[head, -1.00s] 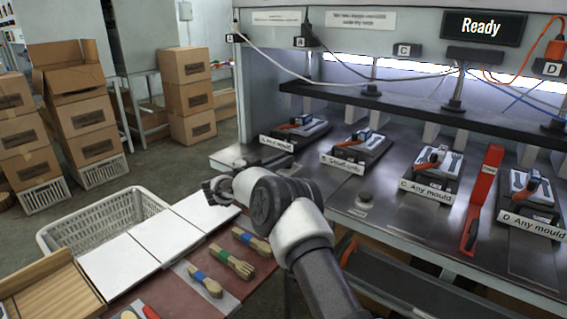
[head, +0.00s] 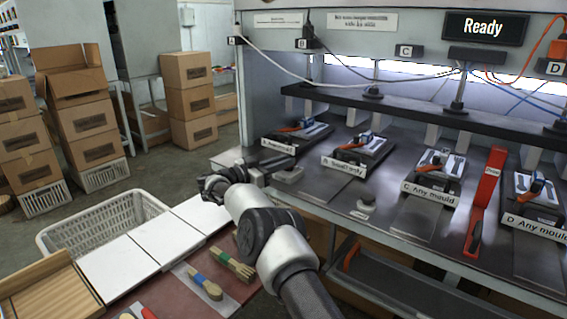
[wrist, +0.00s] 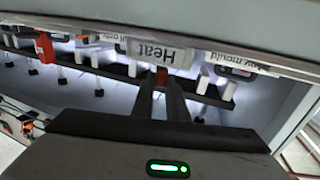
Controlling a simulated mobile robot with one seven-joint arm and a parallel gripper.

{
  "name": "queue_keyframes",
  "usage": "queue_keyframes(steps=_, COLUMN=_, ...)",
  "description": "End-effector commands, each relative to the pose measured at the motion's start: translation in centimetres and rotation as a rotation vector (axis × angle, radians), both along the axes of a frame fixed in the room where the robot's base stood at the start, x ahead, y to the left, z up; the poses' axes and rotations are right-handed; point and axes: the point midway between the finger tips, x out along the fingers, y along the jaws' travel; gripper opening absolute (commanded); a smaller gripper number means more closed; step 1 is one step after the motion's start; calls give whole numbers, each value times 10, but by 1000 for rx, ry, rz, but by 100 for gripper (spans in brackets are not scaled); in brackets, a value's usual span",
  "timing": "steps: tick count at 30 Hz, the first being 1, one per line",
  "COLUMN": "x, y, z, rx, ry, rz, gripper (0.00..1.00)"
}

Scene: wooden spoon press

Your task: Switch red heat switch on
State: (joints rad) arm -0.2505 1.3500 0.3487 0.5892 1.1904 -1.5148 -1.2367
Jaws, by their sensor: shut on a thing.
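The wrist view is upside down and shows a white "Heat" label (wrist: 158,52) on the press front. Just below it in that picture is a small red switch (wrist: 161,74), at the tips of my gripper (wrist: 162,92). The two dark fingers are close together and shut on the red switch. Which way the switch is set cannot be made out. In the head view my gripper (head: 262,170) is at the front left of the press bench (head: 322,192), near station A; the red switch is hidden there.
Moulds with clamps stand at stations A (head: 300,132), B (head: 358,150), C (head: 437,170) and D (head: 535,195). A red lever (head: 484,205) stands between C and D. A display (head: 484,28) reads "Ready". White panels, brushes and a basket (head: 95,222) are at the left.

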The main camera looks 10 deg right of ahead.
Motion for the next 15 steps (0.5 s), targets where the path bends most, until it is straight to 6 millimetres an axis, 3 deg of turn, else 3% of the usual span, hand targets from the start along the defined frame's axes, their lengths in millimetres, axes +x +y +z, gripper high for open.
queue_keyframes(steps=1, x=0, y=0, z=-2, rx=0, ry=2, rz=-1, gripper=17)
queue_keyframes(steps=4, x=0, y=0, z=-1, rx=0, ry=2, rz=-1, gripper=32)
queue_keyframes(steps=15, x=-2, y=4, z=0, rx=1, ry=0, rz=1, gripper=32)
